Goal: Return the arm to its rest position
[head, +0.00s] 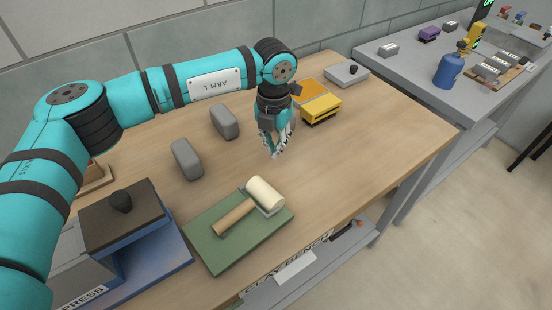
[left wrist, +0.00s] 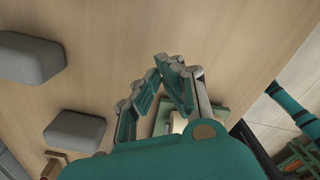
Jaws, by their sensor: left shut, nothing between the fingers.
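My left arm reaches in from the left of the head view, over the wooden bench (head: 345,165). My left gripper (head: 276,153) points down above the bench, between the grey blocks and the yellow object. It is shut and empty. In the left wrist view the fingertips of my left gripper (left wrist: 170,62) come together with nothing between them. My right gripper is not in view.
Two grey blocks (head: 186,160) (head: 224,122) stand left of the gripper. A blue press (head: 150,262) is front left. A yellow object (head: 321,109) sits behind right. The right of the bench is clear.

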